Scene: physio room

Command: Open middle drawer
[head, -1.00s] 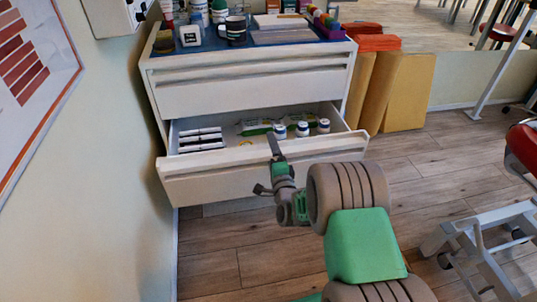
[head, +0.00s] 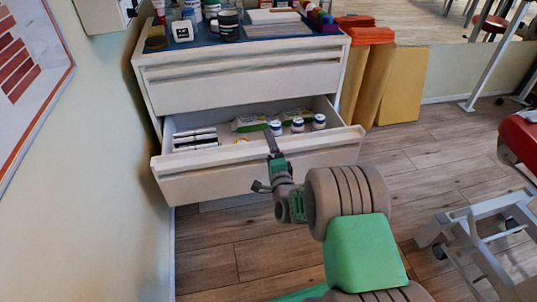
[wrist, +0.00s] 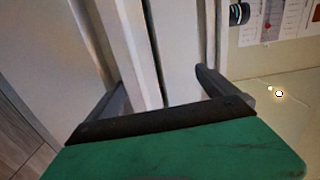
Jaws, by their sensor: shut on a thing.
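The white cabinet (head: 235,94) stands against the wall. Its drawer below the top one (head: 215,177) is pulled well out, and its inside shows. White boxes (head: 195,138), green-and-white packs (head: 250,123) and small white bottles with blue caps (head: 297,125) lie in it. My gripper (head: 271,143) is at the middle of this drawer's front, at its upper edge. In the wrist view, my gripper's two fingers (wrist: 160,88) stand on either side of a pale upright strip, the drawer front's edge (wrist: 130,60), and are shut on it. The fingertips are partly hidden.
The closed top drawer (head: 240,85) is above the open one. Bottles, a mug (head: 228,25) and other items crowd the cabinet top. Yellow panels (head: 400,85) lean at the right. A wall is close on the left. A grey metal frame (head: 480,235) stands at the lower right.

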